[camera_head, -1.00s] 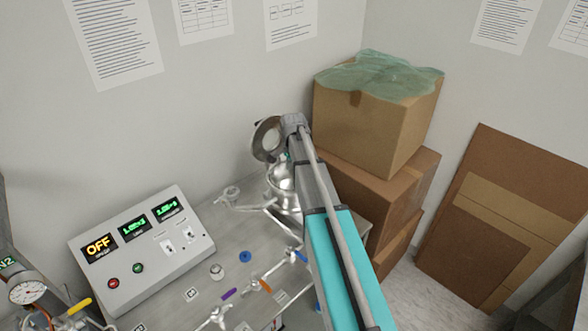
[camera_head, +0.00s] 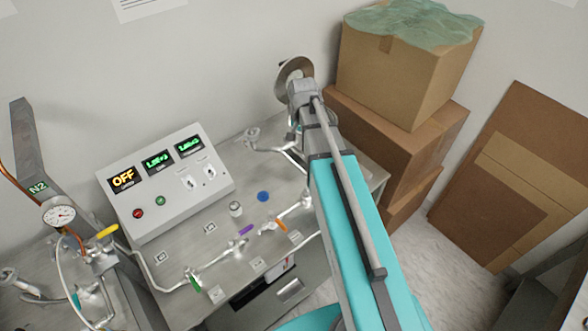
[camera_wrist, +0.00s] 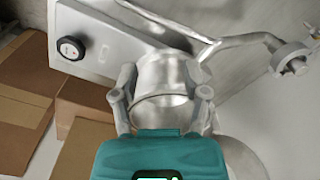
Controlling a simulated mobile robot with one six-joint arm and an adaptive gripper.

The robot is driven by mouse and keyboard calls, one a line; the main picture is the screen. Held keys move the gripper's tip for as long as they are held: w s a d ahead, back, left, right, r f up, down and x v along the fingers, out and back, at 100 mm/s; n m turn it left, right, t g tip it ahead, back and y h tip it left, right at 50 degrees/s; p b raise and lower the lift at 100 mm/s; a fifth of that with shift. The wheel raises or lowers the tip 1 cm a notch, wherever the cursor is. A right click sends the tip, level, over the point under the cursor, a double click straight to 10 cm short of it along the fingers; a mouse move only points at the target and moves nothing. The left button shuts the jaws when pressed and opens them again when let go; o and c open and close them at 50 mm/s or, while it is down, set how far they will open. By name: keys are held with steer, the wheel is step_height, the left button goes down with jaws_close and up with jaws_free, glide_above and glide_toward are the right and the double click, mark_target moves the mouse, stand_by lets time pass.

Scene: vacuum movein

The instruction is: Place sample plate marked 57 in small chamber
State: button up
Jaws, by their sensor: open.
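My gripper (camera_wrist: 162,95) is open in the wrist view, its two grey fingers on either side of a shiny metal cylinder. I cannot tell whether they touch it. The cylinder (camera_wrist: 162,72) looks like part of a steel chamber, with a pipe joining it. In the head view, a round metal lid (camera_head: 292,72) stands raised at the back of the bench, and my arm hides most of the chamber beneath it. My gripper's fingers are hidden in the head view. I cannot make out a sample plate marked 57 in either view.
A control box (camera_head: 165,185) with an OFF display stands on the steel bench (camera_head: 225,255). Pipes, coloured valve handles and a pressure gauge (camera_head: 59,216) are around it. Stacked cardboard boxes (camera_head: 400,80) and leaning cardboard (camera_head: 500,180) stand right of my arm.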

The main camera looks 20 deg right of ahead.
steer(key=s+a+n, duration=0.3)
steer(key=s, duration=0.3)
steer(key=s+a+n, duration=0.3)
steer(key=s+n, duration=0.1)
steer(key=s, duration=0.2)
steer(key=shift+s+a, duration=0.2)
steer(key=shift+a, duration=0.05)
